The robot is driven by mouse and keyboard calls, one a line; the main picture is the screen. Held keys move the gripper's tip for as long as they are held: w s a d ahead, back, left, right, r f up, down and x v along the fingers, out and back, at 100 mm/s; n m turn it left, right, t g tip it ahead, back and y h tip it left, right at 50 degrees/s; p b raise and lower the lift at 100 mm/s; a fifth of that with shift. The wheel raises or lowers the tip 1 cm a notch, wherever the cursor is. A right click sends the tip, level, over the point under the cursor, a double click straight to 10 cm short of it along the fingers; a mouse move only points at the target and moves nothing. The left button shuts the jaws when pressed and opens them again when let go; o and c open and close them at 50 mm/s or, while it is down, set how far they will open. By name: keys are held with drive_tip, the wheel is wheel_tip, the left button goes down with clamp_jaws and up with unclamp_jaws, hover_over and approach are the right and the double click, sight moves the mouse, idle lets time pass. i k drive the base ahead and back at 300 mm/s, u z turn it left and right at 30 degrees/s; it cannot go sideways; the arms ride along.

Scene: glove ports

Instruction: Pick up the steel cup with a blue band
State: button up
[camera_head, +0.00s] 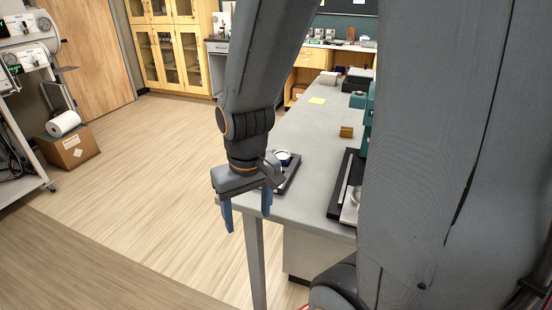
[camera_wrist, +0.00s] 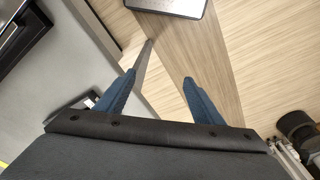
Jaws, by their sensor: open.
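A small round cup (camera_head: 283,156) with a pale top and a dark blue edge stands near the table's end in the head view, partly behind my wrist. It appears to be the steel cup with a blue band, but it is too small to be sure. It sits on a dark tray (camera_head: 292,179). My gripper (camera_head: 248,222) is open and empty, pointing down in front of the table's left edge.
A cart (camera_head: 22,150) and a box (camera_head: 72,149) stand at left. The floor between is clear.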

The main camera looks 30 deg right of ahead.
sight(284, 156)
drive_tip(key=u, duration=0.05)
drive_tip(key=k, duration=0.5)
drive_tip(key=u, duration=1)
drive_tip(key=i, duration=0.85)
drive_tip(key=z, duration=2.2)
drive_tip(key=i, duration=0.5)
